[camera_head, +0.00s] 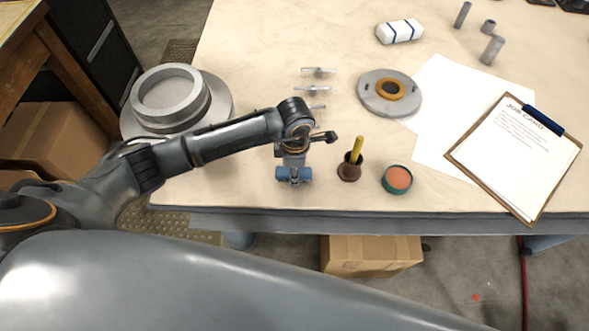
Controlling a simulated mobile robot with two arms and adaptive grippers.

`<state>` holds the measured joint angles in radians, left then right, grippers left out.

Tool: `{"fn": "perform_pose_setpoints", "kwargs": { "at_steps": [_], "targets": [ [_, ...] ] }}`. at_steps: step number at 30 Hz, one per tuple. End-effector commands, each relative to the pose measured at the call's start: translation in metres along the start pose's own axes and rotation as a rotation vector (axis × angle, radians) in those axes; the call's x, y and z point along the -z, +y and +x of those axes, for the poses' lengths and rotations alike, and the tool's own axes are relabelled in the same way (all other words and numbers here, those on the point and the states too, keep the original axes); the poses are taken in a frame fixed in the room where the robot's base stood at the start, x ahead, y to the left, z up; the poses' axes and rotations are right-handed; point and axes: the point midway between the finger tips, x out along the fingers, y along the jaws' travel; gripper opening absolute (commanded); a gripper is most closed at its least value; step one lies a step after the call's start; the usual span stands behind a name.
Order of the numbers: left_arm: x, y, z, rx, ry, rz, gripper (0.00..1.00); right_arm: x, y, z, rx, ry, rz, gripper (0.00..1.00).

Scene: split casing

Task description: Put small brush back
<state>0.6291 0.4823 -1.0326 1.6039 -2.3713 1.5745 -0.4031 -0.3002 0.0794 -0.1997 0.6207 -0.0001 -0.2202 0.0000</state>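A small brush with a yellow handle (356,147) stands slightly tilted in a small dark brown pot (349,169) near the front edge of the table; its bristle end is hidden in the pot. My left gripper (294,181) points down over the table to the left of the pot, apart from it. Blue parts show at its lower end, but its fingers are too small and foreshortened to tell whether they are open or shut. My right gripper is not in view.
A green-rimmed tin with orange contents (397,179) stands right of the pot. Behind are a round grey cover (390,93), small metal parts (318,71) and a white roll (400,31). A clipboard (515,157) lies on the right, a large grey ring casing (172,99) at left.

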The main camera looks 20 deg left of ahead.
Motion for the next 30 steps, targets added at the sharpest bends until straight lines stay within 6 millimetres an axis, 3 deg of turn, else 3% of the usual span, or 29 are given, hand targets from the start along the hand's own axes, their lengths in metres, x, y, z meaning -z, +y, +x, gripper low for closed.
{"fn": "perform_pose_setpoints", "kwargs": {
  "at_steps": [2,3,6,19,30],
  "targets": [
    [0.0,0.0,0.004,-0.001,0.0,0.0,0.0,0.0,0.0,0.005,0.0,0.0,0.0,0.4],
    [0.0,0.0,0.002,0.0,0.0,0.0,0.4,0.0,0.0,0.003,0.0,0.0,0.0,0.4],
    [0.0,0.0,0.002,0.0,0.0,0.0,0.55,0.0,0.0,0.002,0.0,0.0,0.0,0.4],
    [0.0,0.001,-0.008,-0.003,-0.001,0.001,0.55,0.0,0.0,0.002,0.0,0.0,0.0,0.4],
    [0.0,0.002,-0.084,-0.005,-0.002,0.001,0.55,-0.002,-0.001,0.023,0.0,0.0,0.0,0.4]
  ]
}}
